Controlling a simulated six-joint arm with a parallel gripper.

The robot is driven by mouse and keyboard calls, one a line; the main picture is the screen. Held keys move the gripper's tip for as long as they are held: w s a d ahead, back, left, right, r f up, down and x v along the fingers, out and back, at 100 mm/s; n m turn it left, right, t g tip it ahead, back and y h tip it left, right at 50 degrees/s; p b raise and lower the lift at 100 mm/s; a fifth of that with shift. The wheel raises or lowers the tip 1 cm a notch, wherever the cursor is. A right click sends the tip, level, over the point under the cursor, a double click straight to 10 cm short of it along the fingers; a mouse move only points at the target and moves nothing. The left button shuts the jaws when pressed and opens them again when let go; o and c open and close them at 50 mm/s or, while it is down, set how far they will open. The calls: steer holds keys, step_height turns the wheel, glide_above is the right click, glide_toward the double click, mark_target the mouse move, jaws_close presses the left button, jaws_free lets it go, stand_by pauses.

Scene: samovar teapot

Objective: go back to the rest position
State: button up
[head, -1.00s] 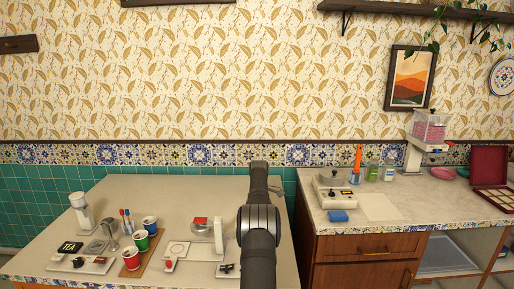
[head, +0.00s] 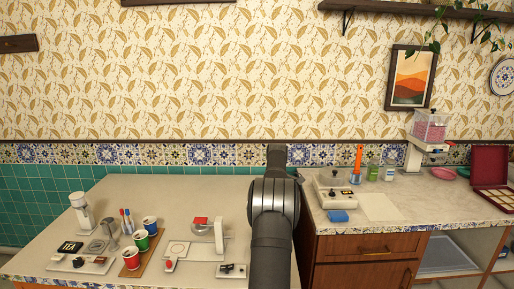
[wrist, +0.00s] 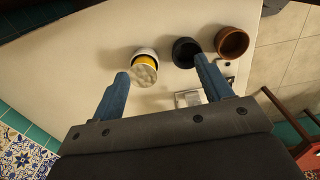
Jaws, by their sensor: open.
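My gripper (wrist: 162,82) shows in the wrist view with its two blue fingers wide apart and nothing between them. It is above the pale table (wrist: 90,70). Past the fingertips are a white and yellow round container (wrist: 146,66), a black round one (wrist: 184,52) and a brown one (wrist: 232,42). The right fingertip overlaps the black one in the picture; I cannot tell whether they touch.
Red (head: 131,270), green (head: 141,240) and blue (head: 150,224) cups stand on a wooden board on the left table. A small box with a switch (head: 232,270) is left of my arm. A right counter (head: 345,220) holds a white device (head: 334,193) and a blue sponge (head: 339,216).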

steer(key=s+a+r, duration=0.1)
steer(key=a+r, duration=0.1)
steer(key=a, duration=1.1)
steer(key=s+a+r, duration=0.2)
steer(key=a, duration=1.1)
steer(key=s+a+r, duration=0.1)
steer(key=a+r, duration=0.1)
steer(key=a, duration=1.1)
steer(key=shift+s+r, duration=0.3)
